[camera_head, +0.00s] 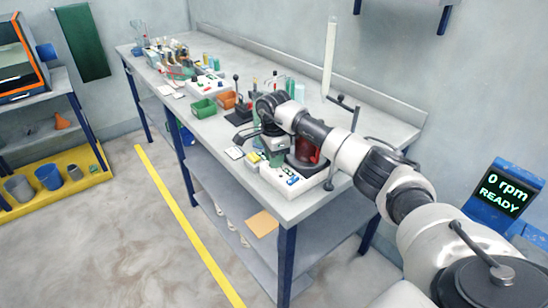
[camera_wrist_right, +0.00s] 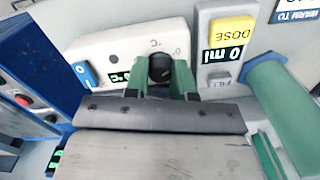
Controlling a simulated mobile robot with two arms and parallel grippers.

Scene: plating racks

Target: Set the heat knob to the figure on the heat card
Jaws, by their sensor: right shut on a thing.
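The heat knob (camera_wrist_right: 160,68) is dark and round and sits on a white panel (camera_wrist_right: 108,48) marked °C. A small dark display (camera_wrist_right: 118,77) on that panel appears to read 0 °C, partly hidden. My right gripper (camera_wrist_right: 164,78) has its green fingers closed on the knob from both sides. In the head view my right gripper (camera_head: 273,150) is low over the bench among the devices. A blue card (camera_wrist_right: 295,14) reading "WARM TO" is cut off at the top right of the wrist view; its figure is not readable. My left gripper is not in view.
Right of the panel are a yellow DOSE button (camera_wrist_right: 232,30), a 0 ml display (camera_wrist_right: 220,53) and a green cylinder (camera_wrist_right: 285,110). A blue device (camera_wrist_right: 35,65) stands left. The bench (camera_head: 315,205) carries several devices. A 0 rpm READY screen (camera_head: 507,190) is at right.

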